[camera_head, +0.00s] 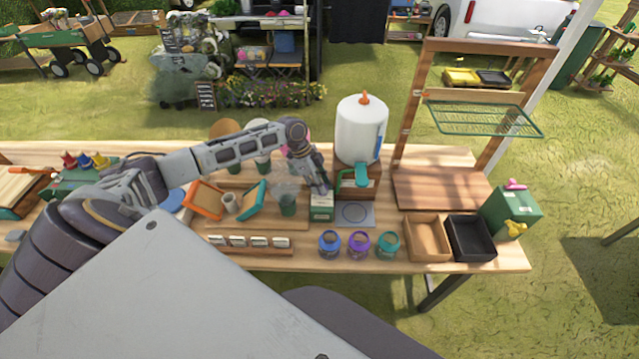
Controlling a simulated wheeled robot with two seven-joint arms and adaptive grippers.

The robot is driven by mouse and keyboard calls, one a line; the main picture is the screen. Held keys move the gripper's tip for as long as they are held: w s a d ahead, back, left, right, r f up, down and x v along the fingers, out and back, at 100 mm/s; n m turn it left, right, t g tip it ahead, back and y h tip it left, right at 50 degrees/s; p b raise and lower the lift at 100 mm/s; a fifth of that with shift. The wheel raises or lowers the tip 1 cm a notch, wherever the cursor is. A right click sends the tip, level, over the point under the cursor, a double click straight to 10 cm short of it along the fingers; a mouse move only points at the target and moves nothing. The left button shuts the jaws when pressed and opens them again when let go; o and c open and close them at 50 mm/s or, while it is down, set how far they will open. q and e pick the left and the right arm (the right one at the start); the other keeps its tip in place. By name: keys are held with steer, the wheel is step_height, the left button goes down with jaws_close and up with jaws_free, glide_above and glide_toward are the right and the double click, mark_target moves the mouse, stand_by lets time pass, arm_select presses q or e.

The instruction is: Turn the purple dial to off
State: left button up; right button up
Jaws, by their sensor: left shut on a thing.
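No dial stands out clearly as purple. A small pinkish-purple knob (516,184) sits on top of the green box (512,211) at the table's right end, and a yellow knob (516,228) is on the front of that box. My left gripper (321,189) is far to the left of it, near the table's middle. It points down and is shut at the top of a small green-and-white box (321,210); its fingertips are small and partly hidden. My right gripper is not in view.
A white tank (361,130) stands right of my left gripper. Blue (329,245), purple (358,245) and teal (387,245) jars line the front. Brown (428,238) and black (470,238) trays and a wooden rack (404,125) lie between my left gripper and the right green box.

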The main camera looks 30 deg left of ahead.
arm_select(q)
steer(key=shift+m, duration=0.3)
stand_by(0.4)
steer(key=o, duration=1)
steer(key=shift+r, duration=0.15)
steer(key=v, duration=1.1)
steer(key=shift+w+a+r, duration=0.1)
steer(key=shift+a+r, duration=0.05)
steer(key=shift+r, duration=0.2)
